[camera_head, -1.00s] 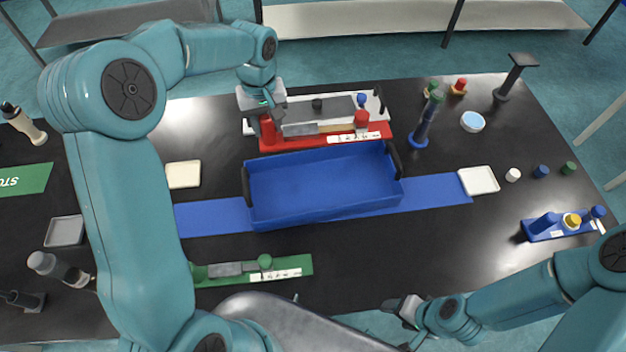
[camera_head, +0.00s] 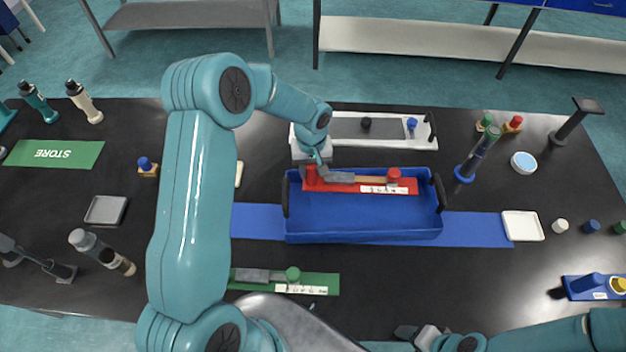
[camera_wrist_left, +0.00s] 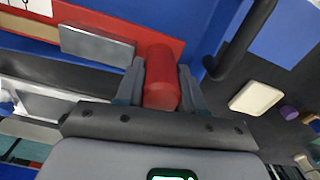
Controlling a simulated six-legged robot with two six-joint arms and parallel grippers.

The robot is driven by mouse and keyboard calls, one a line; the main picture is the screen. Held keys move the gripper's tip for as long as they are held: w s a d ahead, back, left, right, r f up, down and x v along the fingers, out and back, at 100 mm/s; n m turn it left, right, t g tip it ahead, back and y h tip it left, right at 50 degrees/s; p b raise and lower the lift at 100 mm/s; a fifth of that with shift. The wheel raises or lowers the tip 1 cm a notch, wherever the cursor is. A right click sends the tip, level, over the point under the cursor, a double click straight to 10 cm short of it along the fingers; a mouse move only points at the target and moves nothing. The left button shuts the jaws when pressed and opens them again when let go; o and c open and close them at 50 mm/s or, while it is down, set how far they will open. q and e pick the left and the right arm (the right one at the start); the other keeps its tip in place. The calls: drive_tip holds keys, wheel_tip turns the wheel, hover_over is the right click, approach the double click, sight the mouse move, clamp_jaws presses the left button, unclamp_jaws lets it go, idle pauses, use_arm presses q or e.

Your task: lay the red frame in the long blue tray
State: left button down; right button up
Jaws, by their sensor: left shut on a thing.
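The red frame (camera_head: 350,187) has a red post near each end, a grey and tan bar across it and a white label. It lies level over the back part of the long blue tray (camera_head: 365,228); I cannot tell whether it touches the tray floor. My left gripper (camera_head: 312,170) is shut on the frame's left red post. The wrist view shows that post (camera_wrist_left: 160,82) between the fingers, with the tray's black handle (camera_wrist_left: 243,40) to the right. My right gripper (camera_head: 415,333) is at the table's front edge, too small to read.
A white tray (camera_head: 345,155) with a grey panel stands just behind the blue tray. A green frame (camera_head: 318,283) lies in front of it, left of centre. A blue strip (camera_head: 475,229) runs under the tray.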

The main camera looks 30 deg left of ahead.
use_arm(q)
wheel_tip(320, 180, down, 5)
drive_tip(key=shift+w+f, duration=0.1)
drive_tip(key=shift+f, duration=0.05)
drive_tip(key=shift+a+f, duration=0.1)
drive_tip(key=shift+f, duration=0.15)
drive_tip(key=shift+f+b, duration=0.15)
drive_tip(key=shift+b, duration=0.25)
drive_tip(key=c, duration=0.7)
unclamp_jaws()
drive_tip(key=shift+r+p, duration=0.3)
drive_tip(key=shift+p, duration=0.1)
wheel_tip(320, 180, up, 12)
drive_tip(key=shift+f, duration=0.1)
